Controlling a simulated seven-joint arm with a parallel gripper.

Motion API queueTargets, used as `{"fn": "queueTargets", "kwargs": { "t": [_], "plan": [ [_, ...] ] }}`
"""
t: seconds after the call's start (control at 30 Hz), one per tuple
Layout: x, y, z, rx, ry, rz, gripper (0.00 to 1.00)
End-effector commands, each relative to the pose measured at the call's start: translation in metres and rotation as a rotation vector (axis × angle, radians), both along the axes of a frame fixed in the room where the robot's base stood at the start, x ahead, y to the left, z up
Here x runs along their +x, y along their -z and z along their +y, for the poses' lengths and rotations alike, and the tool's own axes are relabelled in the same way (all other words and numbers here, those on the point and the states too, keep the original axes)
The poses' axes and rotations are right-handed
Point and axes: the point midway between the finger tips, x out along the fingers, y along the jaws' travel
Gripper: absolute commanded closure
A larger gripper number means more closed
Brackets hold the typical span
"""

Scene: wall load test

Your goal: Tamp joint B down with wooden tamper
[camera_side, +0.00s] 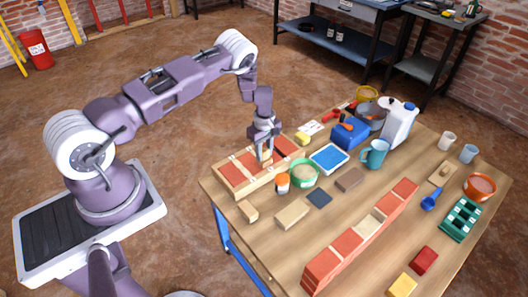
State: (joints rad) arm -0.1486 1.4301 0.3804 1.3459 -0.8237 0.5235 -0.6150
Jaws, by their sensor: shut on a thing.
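A wooden frame (226,189) holding red-orange bricks (236,173) lies at the left end of the table, with pale gaps between the bricks. My gripper (265,148) points down over the frame's middle. It is shut on a small pale wooden piece, which looks like the wooden tamper (266,157). The tamper's lower end is at the bricks; I cannot tell whether it touches a joint. No joint letters are readable, so I cannot tell which joint is B.
A long brick row (345,250) with a pale block in it runs along the table (300,240). Near the frame are an orange-capped jar (282,183), a green bowl (304,173), a blue tray (329,158) and wooden blocks (292,214). A teal mug (375,154) stands farther right.

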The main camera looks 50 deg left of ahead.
Motion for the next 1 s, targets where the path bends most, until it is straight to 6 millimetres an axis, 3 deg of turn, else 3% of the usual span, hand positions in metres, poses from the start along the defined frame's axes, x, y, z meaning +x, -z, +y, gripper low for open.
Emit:
{"fn": "queueTargets", "kwargs": {
  "t": [0.13,0.7,1.0],
  "plan": [
    [-0.001,-0.004,0.000,0.001,0.000,0.001,1.00],
    [0.000,-0.064,0.000,0.000,-0.001,0.000,1.00],
    [-0.001,-0.069,0.000,0.000,0.000,0.002,1.00]
  ]
}}
